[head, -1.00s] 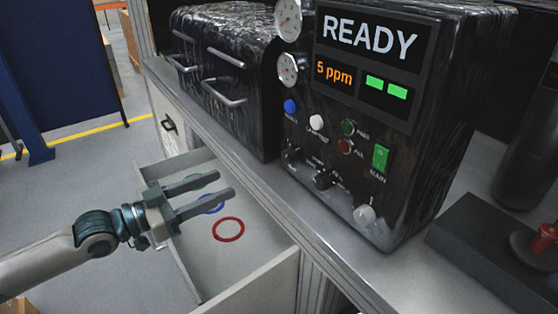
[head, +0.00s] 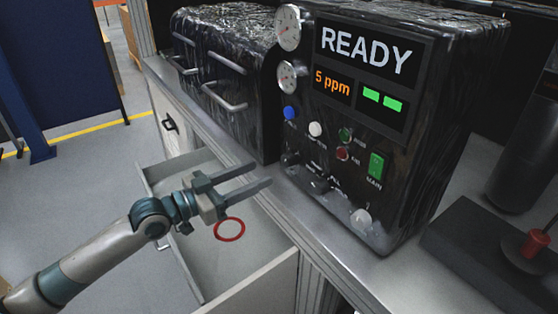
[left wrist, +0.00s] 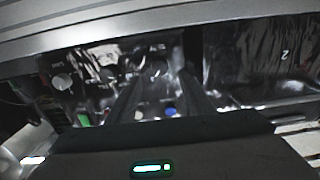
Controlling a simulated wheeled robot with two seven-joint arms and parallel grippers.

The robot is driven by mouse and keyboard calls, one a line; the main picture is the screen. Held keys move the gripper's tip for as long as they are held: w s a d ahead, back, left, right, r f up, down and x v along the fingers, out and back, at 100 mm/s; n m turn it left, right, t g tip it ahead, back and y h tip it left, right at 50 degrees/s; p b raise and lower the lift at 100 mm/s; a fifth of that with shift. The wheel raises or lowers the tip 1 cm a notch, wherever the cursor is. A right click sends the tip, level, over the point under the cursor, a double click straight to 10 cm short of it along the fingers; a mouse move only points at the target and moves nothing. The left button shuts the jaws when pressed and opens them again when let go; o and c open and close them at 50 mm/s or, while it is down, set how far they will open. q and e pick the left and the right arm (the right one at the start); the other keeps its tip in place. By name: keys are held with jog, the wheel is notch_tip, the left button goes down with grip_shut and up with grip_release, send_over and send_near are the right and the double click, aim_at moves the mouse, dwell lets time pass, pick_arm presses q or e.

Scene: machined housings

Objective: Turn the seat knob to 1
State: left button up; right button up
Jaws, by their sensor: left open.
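The black wrapped machine (head: 445,130) stands on the bench, its screen reading READY and 5 ppm. Along its lower front are a dark knob at left (head: 290,158), a dark knob in the middle (head: 319,185) and a pale knob at right (head: 361,219). Their labels are too small to read, so I cannot tell which is the seat knob. My left gripper (head: 262,175) is open and empty, its fingers pointing at the panel just short of the left and middle knobs. In the left wrist view, a dark knob (left wrist: 156,69) shows between the fingertips. My right gripper is out of view.
An open drawer (head: 272,283) with a red ring (head: 230,229) lies below my left arm. Blue (head: 289,113), white (head: 315,129), green (head: 345,134) and red (head: 342,153) buttons and a green switch (head: 376,166) sit above the knobs. Two gauges stick out at the machine's upper left.

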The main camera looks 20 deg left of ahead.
aim_at(284, 162)
pick_arm(q)
jog(key=shift+p+x, duration=1.1)
jog(key=shift+x, duration=2.8)
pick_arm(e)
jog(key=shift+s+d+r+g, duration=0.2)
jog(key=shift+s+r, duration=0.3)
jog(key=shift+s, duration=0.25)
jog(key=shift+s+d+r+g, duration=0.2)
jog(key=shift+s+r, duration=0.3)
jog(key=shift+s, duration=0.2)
pick_arm(q)
jog(key=c, duration=1)
